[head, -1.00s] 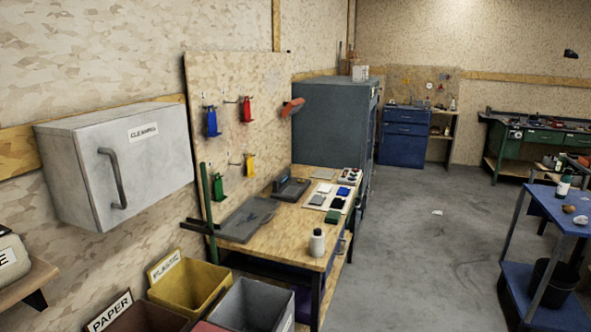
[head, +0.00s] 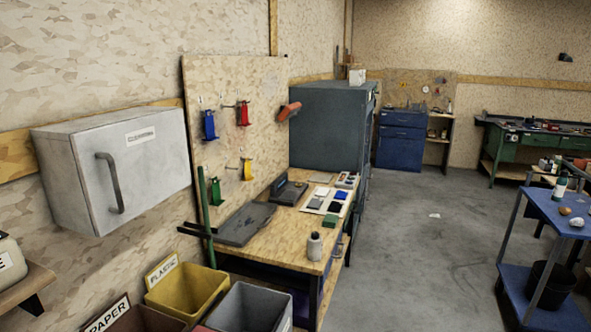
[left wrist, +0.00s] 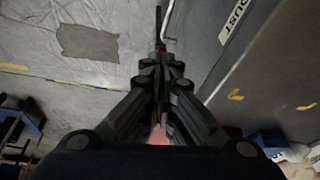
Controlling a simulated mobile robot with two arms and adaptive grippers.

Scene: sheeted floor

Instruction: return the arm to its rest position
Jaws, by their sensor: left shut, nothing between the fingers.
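My left gripper (left wrist: 160,85) shows in the left wrist view. Its dark fingers are together with nothing held between them. Beyond them are the grey floor (left wrist: 60,75) with a darker patch and, at the right, a grey panel (left wrist: 265,60) with a label that seems to read "DUST". Neither of my arms nor grippers shows in the head view. My right gripper is in no view.
In the head view a white wall cabinet (head: 160,170) hangs at the left. Yellow (head: 186,292) and grey (head: 250,308) bins stand below. A wooden workbench (head: 285,225) runs along the wall. A blue cart (head: 560,215) stands right. The floor (head: 415,240) between is mostly clear.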

